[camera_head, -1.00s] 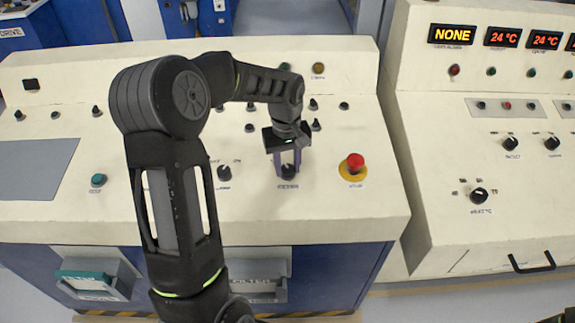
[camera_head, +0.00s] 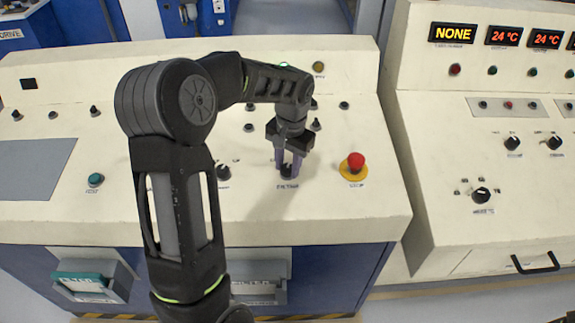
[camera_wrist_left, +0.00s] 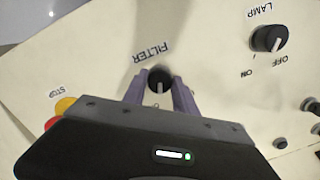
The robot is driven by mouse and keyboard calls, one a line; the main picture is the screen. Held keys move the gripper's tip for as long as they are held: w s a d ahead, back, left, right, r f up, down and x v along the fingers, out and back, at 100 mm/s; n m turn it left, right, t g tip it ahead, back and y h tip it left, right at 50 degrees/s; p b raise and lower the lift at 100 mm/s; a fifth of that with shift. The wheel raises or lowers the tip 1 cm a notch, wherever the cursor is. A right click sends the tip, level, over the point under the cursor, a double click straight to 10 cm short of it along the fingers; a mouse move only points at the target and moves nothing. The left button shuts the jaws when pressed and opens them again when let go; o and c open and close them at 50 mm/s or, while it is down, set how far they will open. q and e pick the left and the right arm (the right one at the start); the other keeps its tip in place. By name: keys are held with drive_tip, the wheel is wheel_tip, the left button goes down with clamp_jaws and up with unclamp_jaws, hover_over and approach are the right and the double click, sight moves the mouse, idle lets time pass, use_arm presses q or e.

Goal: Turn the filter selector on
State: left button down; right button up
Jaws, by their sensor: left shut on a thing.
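The filter selector (camera_wrist_left: 159,82) is a round black knob on the cream panel, with the word FILTER printed beside it in the left wrist view. In the head view the knob (camera_head: 288,171) shows just under my left gripper (camera_head: 288,168). My left gripper (camera_wrist_left: 159,93) has its two purple fingers on either side of the knob and is shut on it. A white pointer line shows on the knob. The gripper body hides part of the markings around it. My right gripper is not in view.
A lamp knob (camera_wrist_left: 269,39) marked ON and OFF is beside the filter selector and also shows in the head view (camera_head: 223,173). A red stop button (camera_head: 356,160) on a yellow base stands to the right. Small knobs stand behind. The panel's front strip is clear.

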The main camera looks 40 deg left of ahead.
sight(290, 168)
use_arm(q)
drive_tip(key=shift+m, duration=0.9)
drive_tip(key=c, duration=1)
unclamp_jaws()
drive_tip(key=r, duration=0.5)
drive_tip(key=r+b, duration=0.1)
drive_tip(key=r, duration=0.2)
drive_tip(key=shift+d, duration=0.3)
drive_tip(key=shift+f, duration=0.1)
